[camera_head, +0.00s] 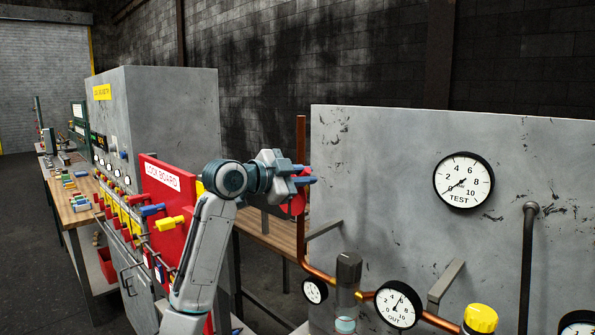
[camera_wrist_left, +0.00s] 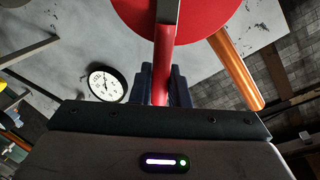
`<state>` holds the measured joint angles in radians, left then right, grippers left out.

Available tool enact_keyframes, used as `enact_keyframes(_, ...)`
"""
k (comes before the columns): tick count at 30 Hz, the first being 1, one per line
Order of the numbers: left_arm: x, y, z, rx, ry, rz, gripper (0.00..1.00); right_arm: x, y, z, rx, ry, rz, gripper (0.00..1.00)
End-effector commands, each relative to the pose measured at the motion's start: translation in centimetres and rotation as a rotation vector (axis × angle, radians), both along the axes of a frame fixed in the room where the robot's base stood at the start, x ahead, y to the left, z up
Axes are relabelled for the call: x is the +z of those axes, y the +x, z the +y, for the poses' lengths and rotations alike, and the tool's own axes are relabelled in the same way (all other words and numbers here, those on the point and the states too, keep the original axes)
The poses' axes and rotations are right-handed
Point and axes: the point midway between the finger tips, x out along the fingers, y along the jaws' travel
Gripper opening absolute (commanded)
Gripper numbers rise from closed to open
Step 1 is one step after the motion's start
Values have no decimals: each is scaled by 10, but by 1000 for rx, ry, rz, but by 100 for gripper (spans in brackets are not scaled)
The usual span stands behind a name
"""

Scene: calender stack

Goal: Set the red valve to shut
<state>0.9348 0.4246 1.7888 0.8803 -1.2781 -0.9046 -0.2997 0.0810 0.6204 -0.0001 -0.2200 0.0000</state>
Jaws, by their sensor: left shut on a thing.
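My left arm reaches in from the left in the head view, and its left gripper (camera_head: 304,180) is at the red valve (camera_head: 298,206) beside the upright copper pipe. The gripper hides most of the valve there. In the left wrist view the valve shows as a red round disc (camera_wrist_left: 205,12) with a red bar-like handle (camera_wrist_left: 164,55). The handle runs down between the two dark fingers of the left gripper (camera_wrist_left: 166,85), which are shut on it. The valve's marked positions do not show. My right gripper is in neither view.
A copper pipe (camera_head: 301,140) runs up the left edge of the grey panel (camera_head: 385,160). Gauges (camera_head: 463,181), a dark-capped clear cylinder (camera_head: 347,285) and a yellow knob (camera_head: 481,318) are on the right. A red lock board (camera_head: 163,178) stands on the left.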

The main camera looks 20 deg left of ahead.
Motion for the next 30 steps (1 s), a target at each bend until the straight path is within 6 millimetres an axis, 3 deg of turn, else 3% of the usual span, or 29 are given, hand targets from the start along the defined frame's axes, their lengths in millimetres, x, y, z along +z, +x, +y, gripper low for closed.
enact_keyframes(18,-45,-7,-21,-1,528,-183,0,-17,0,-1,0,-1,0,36)
enact_keyframes(30,-63,-8,-23,-1,721,-250,0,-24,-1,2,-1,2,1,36)
